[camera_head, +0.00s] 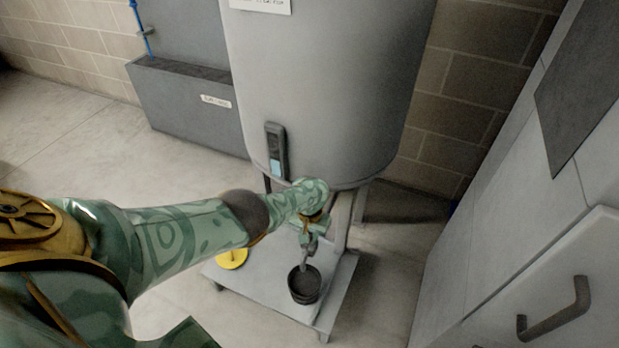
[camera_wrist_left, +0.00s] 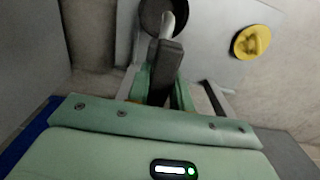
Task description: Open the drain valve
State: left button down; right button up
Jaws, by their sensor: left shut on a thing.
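A large grey tank (camera_head: 320,90) stands on legs in the head view. My left arm reaches in from the left, and its green gripper (camera_head: 309,240) is under the tank's lower edge. In the left wrist view the gripper (camera_wrist_left: 163,88) is shut on a dark grey valve handle (camera_wrist_left: 166,60), with one finger on each side. A pale spout (camera_wrist_left: 167,26) shows just beyond the handle. A dark round cup (camera_head: 304,286) stands below the spout; it also shows in the left wrist view (camera_wrist_left: 148,22). The valve body is mostly hidden behind my gripper. My right gripper is not in view.
A yellow round piece with a raised grip (camera_wrist_left: 251,41) lies on the low grey platform (camera_head: 262,284), left of the cup in the head view. A grey trough (camera_head: 180,105) stands at the back left. A pale cabinet with a dark handle (camera_head: 553,311) is close on the right.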

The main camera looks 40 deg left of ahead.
pick_arm(q)
jog(key=c, duration=1.2)
grip_release()
jog(key=shift+c, duration=0.2)
notch_tip(320, 180, up, 16)
jog(key=p, duration=1.1)
jog(key=shift+r, duration=0.2)
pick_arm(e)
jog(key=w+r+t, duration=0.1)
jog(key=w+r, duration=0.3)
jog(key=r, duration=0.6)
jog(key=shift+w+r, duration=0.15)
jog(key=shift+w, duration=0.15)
